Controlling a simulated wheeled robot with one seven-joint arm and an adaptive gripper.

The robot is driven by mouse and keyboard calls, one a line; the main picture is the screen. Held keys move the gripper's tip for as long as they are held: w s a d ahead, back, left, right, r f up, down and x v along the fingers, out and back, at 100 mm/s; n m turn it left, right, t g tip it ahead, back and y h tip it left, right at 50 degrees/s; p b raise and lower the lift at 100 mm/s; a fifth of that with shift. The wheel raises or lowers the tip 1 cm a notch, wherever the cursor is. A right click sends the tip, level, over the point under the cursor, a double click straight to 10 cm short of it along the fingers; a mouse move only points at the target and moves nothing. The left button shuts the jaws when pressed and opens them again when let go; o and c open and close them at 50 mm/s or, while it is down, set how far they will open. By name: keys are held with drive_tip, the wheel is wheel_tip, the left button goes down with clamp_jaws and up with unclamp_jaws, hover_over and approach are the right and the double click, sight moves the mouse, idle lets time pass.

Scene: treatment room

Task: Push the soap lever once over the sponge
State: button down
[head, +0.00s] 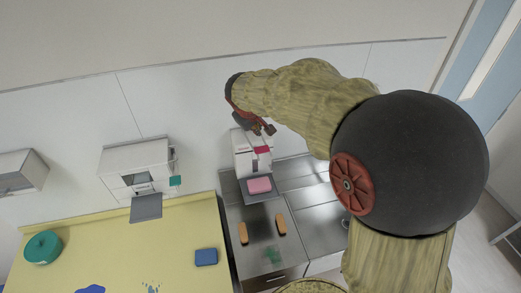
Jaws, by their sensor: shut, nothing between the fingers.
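A white soap dispenser (243,158) is on the wall behind the metal counter, with a pink-red lever (262,150) at its front. A pink sponge (259,186) lies on a dark tray (257,198) below the dispenser. My gripper (264,129) is shut and empty, just above the dispenser in the picture and close to the lever. I cannot tell whether it touches the dispenser. The gripper and wrist cover part of the dispenser's top.
A second white dispenser (120,157) with a teal tag (175,181) hangs left. Two orange blocks (243,233) (281,224) lie on the metal counter (262,218). The yellow table (120,245) holds a blue block (206,257) and a green round item (43,248). My arm blocks the right.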

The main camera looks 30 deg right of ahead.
drive_tip(key=shift+s+f+b, duration=0.15)
drive_tip(key=shift+f+b, duration=0.25)
drive_tip(key=shift+f, duration=0.2)
drive_tip(key=shift+s+f+b, duration=0.15)
drive_tip(key=shift+f+b, duration=0.2)
drive_tip(key=shift+f, duration=0.25)
drive_tip(key=shift+f, duration=0.15)
idle(0.4)
drive_tip(key=shift+s+a+f+b, duration=0.1)
drive_tip(key=shift+f+b, duration=0.15)
drive_tip(key=shift+b, duration=0.35)
drive_tip(key=shift+s+a+f+b, duration=0.1)
drive_tip(key=shift+s+f+b, duration=0.1)
drive_tip(key=shift+f+b, duration=0.6)
drive_tip(key=shift+s+f+b, duration=0.2)
drive_tip(key=shift+f+b, duration=0.5)
drive_tip(key=shift+f, duration=0.05)
idle(1.4)
idle(0.6)
drive_tip(key=shift+w+r+p, duration=0.25)
drive_tip(key=shift+r+p, duration=0.35)
drive_tip(key=shift+r, duration=0.4)
drive_tip(key=shift+w+r+p, duration=0.25)
drive_tip(key=shift+r+p, duration=0.3)
drive_tip(key=shift+r, duration=0.45)
drive_tip(key=shift+r, duration=0.1)
